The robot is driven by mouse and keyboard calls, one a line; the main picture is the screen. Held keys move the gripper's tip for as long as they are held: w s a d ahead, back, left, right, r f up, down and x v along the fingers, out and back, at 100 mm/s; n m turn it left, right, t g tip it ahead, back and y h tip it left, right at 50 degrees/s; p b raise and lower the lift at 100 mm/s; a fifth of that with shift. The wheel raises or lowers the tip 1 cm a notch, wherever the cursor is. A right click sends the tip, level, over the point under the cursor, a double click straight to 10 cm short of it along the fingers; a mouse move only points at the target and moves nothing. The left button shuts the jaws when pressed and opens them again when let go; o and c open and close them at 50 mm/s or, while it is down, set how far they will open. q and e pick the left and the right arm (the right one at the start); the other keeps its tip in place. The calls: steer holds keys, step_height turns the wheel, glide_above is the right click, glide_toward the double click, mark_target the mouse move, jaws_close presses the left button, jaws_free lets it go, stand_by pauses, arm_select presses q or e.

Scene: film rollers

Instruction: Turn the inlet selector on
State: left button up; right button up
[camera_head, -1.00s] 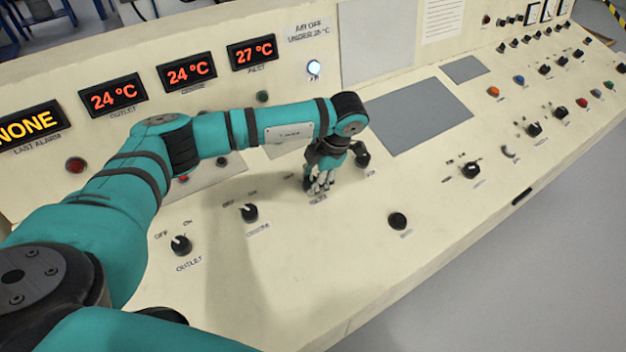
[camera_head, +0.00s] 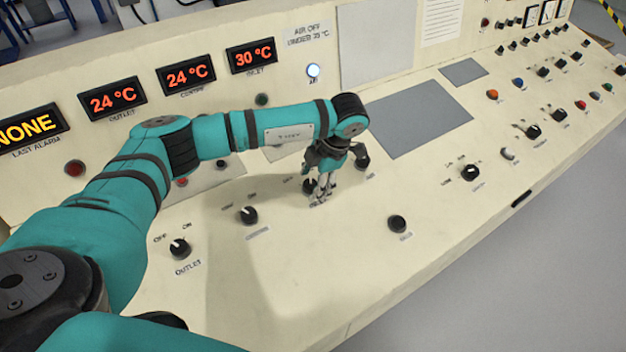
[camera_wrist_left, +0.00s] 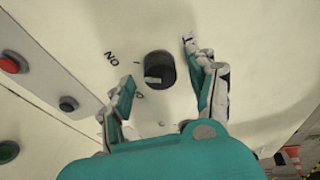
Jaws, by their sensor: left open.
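The inlet selector is a round black knob. In the left wrist view the inlet selector (camera_wrist_left: 160,69) sits between my left gripper's fingers, with a white pointer mark on its lower left part; "ON" is printed to its upper left. I cannot tell clearly which position the mark points at. In the head view the inlet selector (camera_head: 309,185) is partly hidden by the fingers. My left gripper (camera_head: 324,187) points down at the panel there. In the wrist view my left gripper (camera_wrist_left: 160,82) is open, its two fingers spread either side of the knob with visible gaps.
The inlet display (camera_head: 252,56) reads 30 °C. The centre selector (camera_head: 248,215) and outlet selector (camera_head: 180,249) lie to the left. Black knobs stand close at the right (camera_head: 361,161) and lower right (camera_head: 397,224). The panel's front area is clear.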

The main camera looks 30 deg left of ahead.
arm_select(q)
steer(key=v, duration=1.1)
steer(key=shift+r, duration=0.35)
steer(key=shift+d, duration=0.1)
